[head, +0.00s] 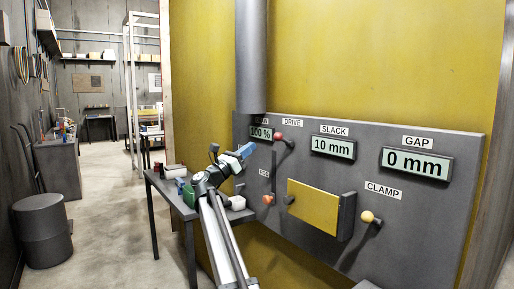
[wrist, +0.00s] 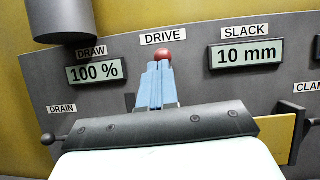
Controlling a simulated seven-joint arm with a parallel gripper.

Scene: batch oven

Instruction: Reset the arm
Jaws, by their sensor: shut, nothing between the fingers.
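My gripper (head: 249,149) has light blue fingers and is closed and empty. In the head view it points right, toward the grey control panel (head: 463,210), with its tips left of the red DRIVE knob (head: 279,137). In the wrist view the fingers (wrist: 160,68) sit together in the middle, their tips just below the red DRIVE knob (wrist: 163,55) in the picture. I cannot tell whether they touch it. My arm reaches up from the bottom of the head view, in front of a small dark table.
The panel displays read 100 % DRAW (wrist: 95,72), 10 mm SLACK (head: 333,147) and 0 mm GAP (head: 416,163). A red-knobbed lever (head: 268,199), a yellow plate (head: 313,205) and the CLAMP lever (head: 368,216) stick out. A small table (head: 155,186) stands left; open floor lies beyond.

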